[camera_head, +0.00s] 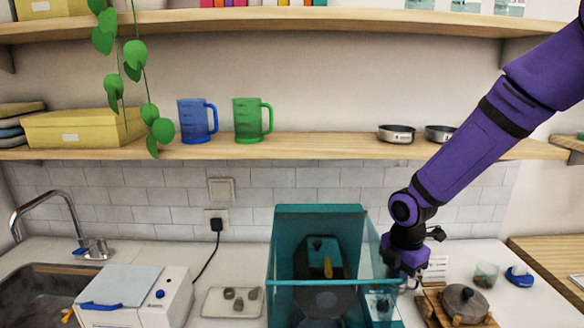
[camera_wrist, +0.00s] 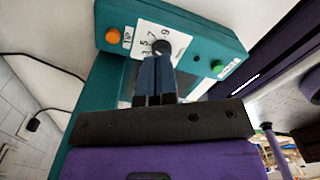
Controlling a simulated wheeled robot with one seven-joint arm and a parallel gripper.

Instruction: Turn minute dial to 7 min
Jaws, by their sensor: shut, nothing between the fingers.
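The minute dial (camera_wrist: 161,46) is a small dark knob on a white number plate, on a teal control panel (camera_wrist: 200,33) in the wrist view. The figures 3, 5, 7 and 9 show around it. My gripper (camera_wrist: 158,62) is shut and empty. Its blue fingertips lie just below the dial in the picture and hide the lower part of the plate. I cannot tell whether they touch the dial, or what it points to. In the head view my gripper (camera_head: 401,272) is at the right side of the teal machine (camera_head: 275,262), and the dial is hidden.
An orange button (camera_wrist: 112,36) and green buttons (camera_wrist: 216,65) flank the dial. A lidded pot (camera_head: 465,300) on a wooden stand is right of the machine. A tray (camera_head: 212,307) with grey pieces and a white box (camera_head: 160,300) are on its left. A shelf runs above.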

